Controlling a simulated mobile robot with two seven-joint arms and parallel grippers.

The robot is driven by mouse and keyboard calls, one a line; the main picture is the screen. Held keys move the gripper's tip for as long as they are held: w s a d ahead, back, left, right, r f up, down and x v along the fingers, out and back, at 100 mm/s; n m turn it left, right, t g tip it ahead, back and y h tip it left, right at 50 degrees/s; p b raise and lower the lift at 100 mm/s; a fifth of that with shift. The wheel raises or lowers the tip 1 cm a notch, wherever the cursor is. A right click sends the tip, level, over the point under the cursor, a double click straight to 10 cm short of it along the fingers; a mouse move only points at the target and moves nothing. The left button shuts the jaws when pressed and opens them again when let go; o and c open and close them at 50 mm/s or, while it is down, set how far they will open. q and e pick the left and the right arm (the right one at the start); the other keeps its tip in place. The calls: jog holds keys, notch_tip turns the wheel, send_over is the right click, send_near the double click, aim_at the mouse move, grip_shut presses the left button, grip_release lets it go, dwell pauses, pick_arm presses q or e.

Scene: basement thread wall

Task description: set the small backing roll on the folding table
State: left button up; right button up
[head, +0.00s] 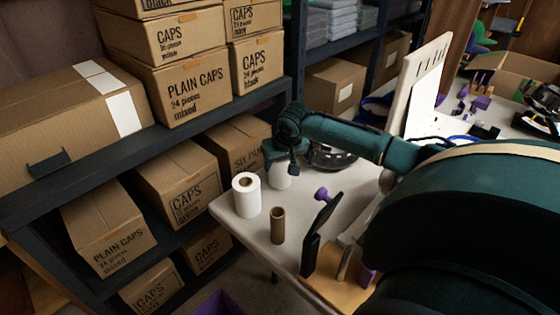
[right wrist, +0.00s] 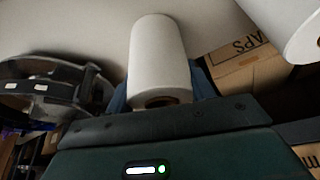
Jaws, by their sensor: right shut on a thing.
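My right gripper (head: 283,157) is above the back left part of the folding table (head: 235,229), beside the shelf. It is shut on a white roll, which I take for the small backing roll (head: 280,179). In the head view the gripper hides the roll's upper part. In the right wrist view the white roll (right wrist: 158,55) stands out between the bluish fingers, with its brown core at the near end. I cannot tell whether its bottom touches the table. My left gripper is not in view.
A wider white roll (head: 247,197) and a brown cardboard tube (head: 278,225) stand near the held roll. A dark round object (head: 332,158) lies behind my arm. A black upright piece (head: 319,236) stands towards the front. Shelves with cardboard boxes (head: 178,187) border the table's left.

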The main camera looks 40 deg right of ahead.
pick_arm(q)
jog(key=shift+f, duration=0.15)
pick_arm(e)
jog(key=o, duration=1)
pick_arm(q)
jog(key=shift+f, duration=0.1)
pick_arm(e)
jog(key=shift+s+r, duration=0.1)
jog(key=shift+r, duration=0.3)
pick_arm(q)
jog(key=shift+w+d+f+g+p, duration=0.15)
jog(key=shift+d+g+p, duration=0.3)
jog(key=shift+p, duration=0.5)
pick_arm(e)
jog(key=v, duration=1.1)
jog(key=shift+r, duration=0.15)
